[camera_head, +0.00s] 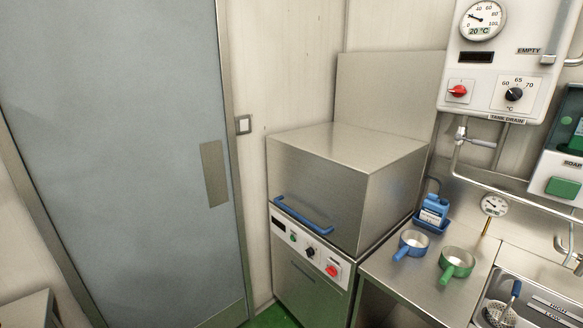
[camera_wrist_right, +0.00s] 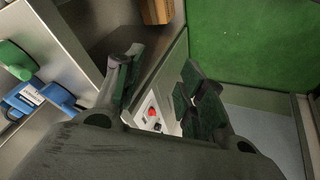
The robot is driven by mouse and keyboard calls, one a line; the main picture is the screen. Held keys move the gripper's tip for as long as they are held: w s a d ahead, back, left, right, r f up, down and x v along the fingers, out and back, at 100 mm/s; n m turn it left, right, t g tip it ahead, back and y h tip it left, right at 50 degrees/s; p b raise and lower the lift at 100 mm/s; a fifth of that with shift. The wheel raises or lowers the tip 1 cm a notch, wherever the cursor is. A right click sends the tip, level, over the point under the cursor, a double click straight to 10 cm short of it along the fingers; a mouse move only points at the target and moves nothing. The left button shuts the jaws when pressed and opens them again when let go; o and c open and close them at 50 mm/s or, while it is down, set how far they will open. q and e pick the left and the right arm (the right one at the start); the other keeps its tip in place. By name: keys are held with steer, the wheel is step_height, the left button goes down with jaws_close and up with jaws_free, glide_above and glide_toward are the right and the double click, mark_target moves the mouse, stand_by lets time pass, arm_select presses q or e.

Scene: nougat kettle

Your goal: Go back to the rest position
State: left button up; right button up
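My right gripper (camera_wrist_right: 158,85) shows in the right wrist view, with its two dark fingers spread apart and nothing between them. A white panel with a red knob (camera_wrist_right: 153,113) shows in the gap, beyond the fingertips. Neither of my arms shows in the head view. My left gripper is in neither view.
In the head view a steel hooded machine (camera_head: 345,180) with a blue handle (camera_head: 302,214) stands beside a grey door (camera_head: 120,150). On the counter are a blue bottle (camera_head: 434,208), a blue pan (camera_head: 412,243) and a green pan (camera_head: 457,263). Green floor (camera_wrist_right: 265,40) shows in the wrist view.

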steer(key=s+a+m+g+y, duration=0.1)
steer(key=s+a, duration=0.2)
steer(key=s, duration=0.2)
steer(key=s+a+g+y, duration=0.1)
steer(key=s+a, duration=0.2)
steer(key=s, duration=0.2)
step_height(320, 180, down, 33)
steer(key=s+g, duration=0.1)
steer(key=s, duration=0.2)
steer(key=s+d+f+g, duration=0.1)
steer(key=s+d+f, duration=0.1)
steer(key=s+f, duration=0.8)
steer(key=s+d+f, duration=0.2)
steer(key=s+f, duration=0.8)
steer(key=s, duration=0.2)
steer(key=shift+d+f+g, duration=0.2)
steer(key=shift+d+g, duration=0.05)
steer(key=shift+g, duration=0.15)
steer(key=shift+s, duration=0.2)
